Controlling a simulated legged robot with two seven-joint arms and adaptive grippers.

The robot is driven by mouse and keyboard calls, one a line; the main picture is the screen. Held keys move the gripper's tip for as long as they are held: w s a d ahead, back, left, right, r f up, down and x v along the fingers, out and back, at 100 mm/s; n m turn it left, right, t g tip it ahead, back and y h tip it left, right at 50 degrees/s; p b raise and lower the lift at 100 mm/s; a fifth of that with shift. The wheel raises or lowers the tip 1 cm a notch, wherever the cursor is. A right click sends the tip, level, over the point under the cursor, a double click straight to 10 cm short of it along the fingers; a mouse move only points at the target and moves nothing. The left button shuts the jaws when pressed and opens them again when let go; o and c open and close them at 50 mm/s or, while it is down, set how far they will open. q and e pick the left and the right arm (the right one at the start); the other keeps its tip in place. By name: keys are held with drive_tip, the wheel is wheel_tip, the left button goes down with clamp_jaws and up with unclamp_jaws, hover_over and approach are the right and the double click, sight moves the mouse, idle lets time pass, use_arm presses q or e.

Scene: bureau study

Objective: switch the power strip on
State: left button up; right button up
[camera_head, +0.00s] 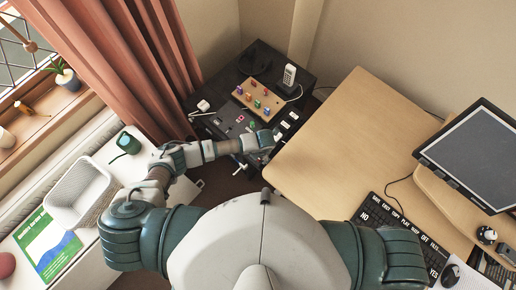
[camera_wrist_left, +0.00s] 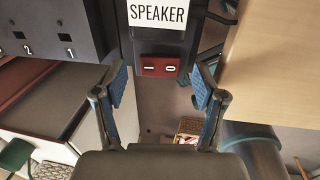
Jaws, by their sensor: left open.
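The power strip is a dark bar with white labels (camera_head: 285,125) along the right side of the black cabinet top in the head view. In the left wrist view its end (camera_wrist_left: 158,42) carries a "SPEAKER" label (camera_wrist_left: 158,13) and a red rocker switch (camera_wrist_left: 158,66) marked with a line and a circle. Which side of the rocker is pressed cannot be told. My left gripper (camera_wrist_left: 158,92) is open and empty; its blue-padded fingers stand on either side below the switch, apart from it. In the head view the left gripper (camera_head: 272,141) is at the strip's near end. My right gripper is out of view.
A wooden board with coloured pieces (camera_head: 259,99) and a white phone (camera_head: 289,76) stand on the cabinet. The wooden desk (camera_head: 330,150) lies close to the right of my left gripper. A white basket (camera_head: 80,192) and green mug (camera_head: 128,143) are at left.

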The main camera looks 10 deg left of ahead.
use_arm(q)
drive_tip(key=shift+f, duration=0.6)
